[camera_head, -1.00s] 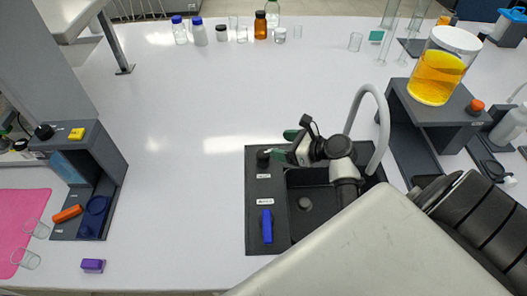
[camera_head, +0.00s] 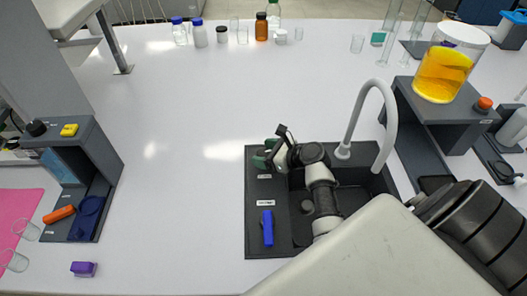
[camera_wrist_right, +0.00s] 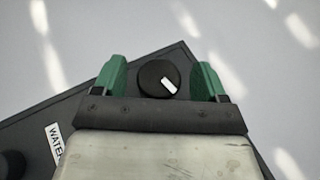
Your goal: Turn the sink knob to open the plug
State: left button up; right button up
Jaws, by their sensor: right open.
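The sink (camera_head: 250,222) is a dark basin with a control strip along its left side. A round black knob (camera_wrist_right: 158,78) with a white pointer line sits on the strip's far end; the pointer slants to the lower right in the right wrist view. My right gripper (camera_head: 265,155) is open over that end of the strip in the head view. In the right wrist view its green fingers (camera_wrist_right: 158,80) stand on either side of the knob, with gaps on both sides. The drain plug (camera_head: 306,207) shows in the basin floor. My left gripper is out of view.
A blue lever (camera_head: 267,227) stands nearer on the same strip. A white curved faucet (camera_head: 378,90) rises behind the basin, close right of my right arm. The white table left of the sink is clear up to a grey stand (camera_head: 110,150).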

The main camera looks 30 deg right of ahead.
jog(key=shift+w+a+f, duration=0.15)
jog(key=shift+w, duration=0.1)
jog(key=c, duration=0.9)
jog(key=shift+n+y, duration=0.3)
jog(key=shift+n+g+y+p, duration=0.65)
jog(key=shift+n+g+y, duration=0.15)
jog(key=shift+n+y, duration=0.1)
jog(key=shift+n+g+y, duration=1.5)
jog(key=shift+n+g, duration=0.1)
jog(key=shift+n, duration=0.3)
